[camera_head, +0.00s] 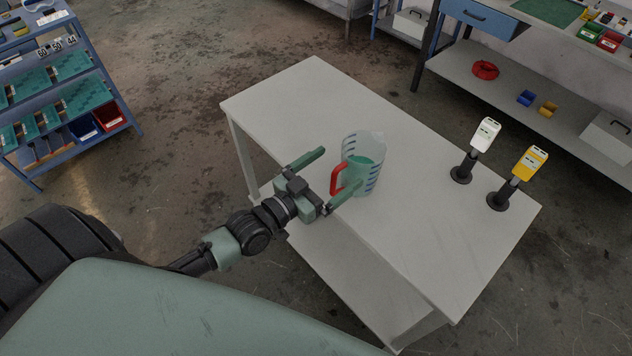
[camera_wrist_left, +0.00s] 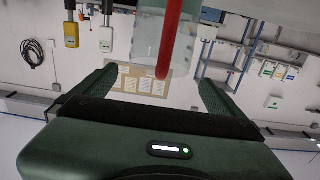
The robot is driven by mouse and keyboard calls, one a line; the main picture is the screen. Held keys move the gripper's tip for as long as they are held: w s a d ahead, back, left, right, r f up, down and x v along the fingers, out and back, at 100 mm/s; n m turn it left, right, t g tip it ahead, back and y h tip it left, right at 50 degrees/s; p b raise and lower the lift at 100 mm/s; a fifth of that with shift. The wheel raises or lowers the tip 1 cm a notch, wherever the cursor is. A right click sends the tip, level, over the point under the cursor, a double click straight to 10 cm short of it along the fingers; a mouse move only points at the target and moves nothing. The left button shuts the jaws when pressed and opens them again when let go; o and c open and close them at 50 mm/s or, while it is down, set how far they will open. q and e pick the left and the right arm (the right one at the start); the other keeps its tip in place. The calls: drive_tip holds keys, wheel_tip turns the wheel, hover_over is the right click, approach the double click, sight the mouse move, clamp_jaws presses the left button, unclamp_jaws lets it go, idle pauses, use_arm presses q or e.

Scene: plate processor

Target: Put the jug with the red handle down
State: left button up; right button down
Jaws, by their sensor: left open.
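The clear jug (camera_head: 364,158) with blue markings and a red handle (camera_head: 337,180) stands upright on the white table (camera_head: 300,95). Green shows inside it. My left gripper (camera_head: 327,174) is open at the jug's handle side, one green finger to each side, with the handle between or just ahead of the fingers. In the left wrist view, the red handle (camera_wrist_left: 168,40) hangs down the middle between the spread fingers (camera_wrist_left: 155,80), apart from both, with the jug's clear wall (camera_wrist_left: 148,45) behind it. My right gripper is not in view.
A white device (camera_head: 486,134) and a yellow device (camera_head: 530,162) stand on black stands at the table's right end. The tabletop between them and the jug is clear. A blue shelf rack (camera_head: 85,60) is at the left, a workbench (camera_head: 490,65) at the upper right.

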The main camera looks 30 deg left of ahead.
use_arm(q)
drive_tip(key=v, duration=0.6)
drive_tip(key=shift+s+b, duration=0.2)
drive_tip(key=shift+b, duration=0.2)
drive_tip(key=s+a+f+n+g+y, duration=0.1)
drive_tip(key=s+a+f+g+y, duration=0.15)
drive_tip(key=f, duration=0.85)
drive_tip(key=s+a+f+g+y, duration=0.1)
drive_tip(key=s+a+f+g, duration=0.15)
drive_tip(key=f, duration=0.85)
drive_tip(key=s+a+f+n+g+y, duration=0.15)
drive_tip(key=s+f, duration=0.25)
drive_tip(key=f, duration=0.7)
drive_tip(key=s+d+f+g, duration=0.1)
drive_tip(key=s+f+g, duration=0.2)
drive_tip(key=s+f, duration=0.3)
drive_tip(key=s+d+f+g, duration=0.2)
drive_tip(key=s+f, duration=0.4)
drive_tip(key=s, duration=0.6)
drive_tip(key=s+d+f+g+y, duration=0.1)
drive_tip(key=s+f+g, duration=0.3)
drive_tip(key=s, duration=0.5)
wheel_tip(320, 180, down, 2)
drive_tip(key=shift+d+f+m, duration=0.2)
drive_tip(key=shift+d+m, duration=0.25)
drive_tip(key=shift+d, duration=0.2)
